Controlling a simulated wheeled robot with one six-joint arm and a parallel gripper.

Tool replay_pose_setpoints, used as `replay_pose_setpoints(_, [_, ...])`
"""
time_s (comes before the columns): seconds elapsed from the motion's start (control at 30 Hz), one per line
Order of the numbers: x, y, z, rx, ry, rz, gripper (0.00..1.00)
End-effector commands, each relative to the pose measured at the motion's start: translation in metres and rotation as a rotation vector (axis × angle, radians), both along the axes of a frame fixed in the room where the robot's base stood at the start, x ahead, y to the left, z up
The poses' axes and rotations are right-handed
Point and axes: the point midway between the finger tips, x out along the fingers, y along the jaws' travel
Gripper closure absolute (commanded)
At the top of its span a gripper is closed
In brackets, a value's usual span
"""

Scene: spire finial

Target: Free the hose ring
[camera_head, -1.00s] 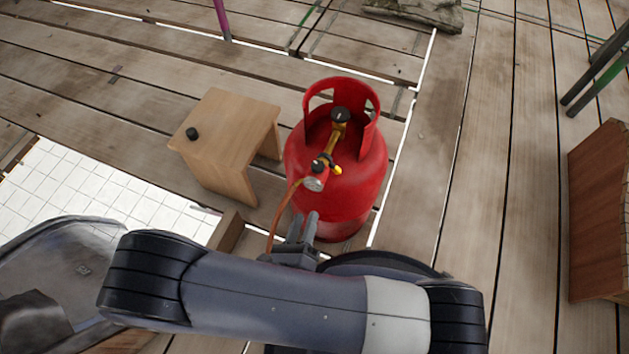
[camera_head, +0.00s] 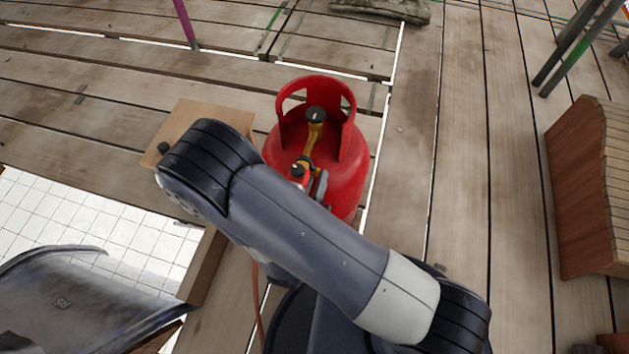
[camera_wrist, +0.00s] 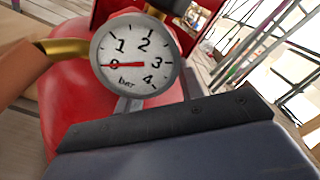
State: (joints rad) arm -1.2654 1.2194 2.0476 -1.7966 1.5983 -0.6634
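The red gas cylinder (camera_head: 345,175) stands upright on the planks, with a black knob (camera_head: 315,115) and a brass valve body (camera_head: 312,138) inside its collar. An orange hose (camera_head: 256,300) hangs down, partly hidden behind my arm. In the wrist view the pressure gauge (camera_wrist: 134,63) faces me, its red needle at 0; a brass fitting (camera_wrist: 66,47) and the orange hose (camera_wrist: 22,72) lie left of it. My gripper (camera_head: 320,186) is at the regulator. Its fingertips are hidden behind the gauge. I cannot make out a separate hose ring.
White tiles (camera_head: 90,225) lie at lower left. A wooden box (camera_head: 585,185) stands at right. The planks between cylinder and box are clear.

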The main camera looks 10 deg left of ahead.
Motion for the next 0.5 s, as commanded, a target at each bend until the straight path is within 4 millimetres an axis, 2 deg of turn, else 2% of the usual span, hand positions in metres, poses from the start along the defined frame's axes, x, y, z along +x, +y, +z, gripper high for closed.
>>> replay_pose_setpoints(0.37, [0.0044, -0.0005, 0.0004, 0.0, -0.001, -0.001, 0.64])
replay_pose_setpoints(0.5, [0.0043, -0.0005, 0.0004, 0.0, -0.001, -0.001, 0.73])
